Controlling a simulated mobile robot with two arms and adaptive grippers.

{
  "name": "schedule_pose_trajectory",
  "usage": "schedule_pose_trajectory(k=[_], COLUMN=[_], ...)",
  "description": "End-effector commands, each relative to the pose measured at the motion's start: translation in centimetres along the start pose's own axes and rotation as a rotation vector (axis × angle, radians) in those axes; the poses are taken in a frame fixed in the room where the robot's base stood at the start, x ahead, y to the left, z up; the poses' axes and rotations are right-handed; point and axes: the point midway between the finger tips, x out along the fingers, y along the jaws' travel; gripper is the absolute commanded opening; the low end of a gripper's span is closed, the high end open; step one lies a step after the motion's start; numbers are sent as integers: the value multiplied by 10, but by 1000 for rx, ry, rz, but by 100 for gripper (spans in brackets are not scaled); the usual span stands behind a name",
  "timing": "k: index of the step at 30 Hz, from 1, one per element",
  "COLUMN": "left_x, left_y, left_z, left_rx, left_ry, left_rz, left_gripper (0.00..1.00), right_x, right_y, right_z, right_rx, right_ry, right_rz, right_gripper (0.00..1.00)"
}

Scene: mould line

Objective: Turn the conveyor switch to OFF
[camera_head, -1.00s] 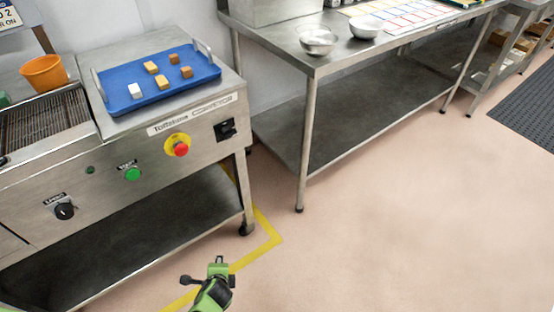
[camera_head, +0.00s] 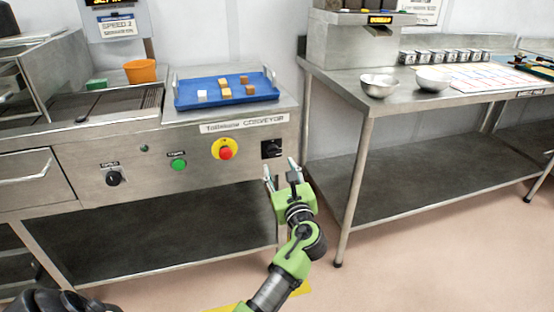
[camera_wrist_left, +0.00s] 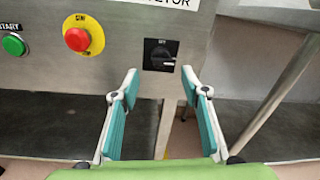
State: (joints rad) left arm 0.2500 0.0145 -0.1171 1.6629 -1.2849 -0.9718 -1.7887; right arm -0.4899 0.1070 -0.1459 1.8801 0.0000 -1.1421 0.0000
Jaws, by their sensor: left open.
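The conveyor switch (camera_head: 271,148) is a black rotary switch on a dark square plate, at the right end of the steel conveyor's front panel. My left gripper (camera_head: 281,168) is open and empty, just below and in front of the switch. In the left wrist view the fingers of my left gripper (camera_wrist_left: 159,82) stand apart, with the switch beyond and above their tips. They appear not to touch it.
A red emergency button on yellow (camera_head: 225,149), a green start button (camera_head: 179,165) and a black speed knob (camera_head: 113,178) sit left of the switch. A blue tray (camera_head: 190,103) of small blocks lies on top. A steel table (camera_head: 345,95) stands to the right, across a gap.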

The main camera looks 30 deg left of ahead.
Motion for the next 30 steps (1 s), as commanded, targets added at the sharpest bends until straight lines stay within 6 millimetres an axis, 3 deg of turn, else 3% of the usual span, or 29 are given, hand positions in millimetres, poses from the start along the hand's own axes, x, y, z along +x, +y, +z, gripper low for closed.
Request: schedule_pose_trajectory(k=[3,9,15,23,27,30], left_x=[26,57,70,72,72,72], left_y=[0,0,0,0,0,1], left_z=[-1,-1,-2,-1,-1,-2], left_rx=[0,0,-2,-2,-1,-1], left_ry=[-2,-1,2,3,2,3], left_rz=[1,-1,-1,-2,-1,1], left_gripper=[42,42,42,42,10,9], right_x=[-10,-28,-37,-38,-38,-38], right_y=[1,2,2,2,2,2], right_z=[-6,-12,-15,-15,-15,-15], right_rx=[1,3,4,4,4,4], right_ry=[10,18,22,23,23,23], right_rz=[1,3,4,4,4,4], right_gripper=[0,0,0,0,0,0])
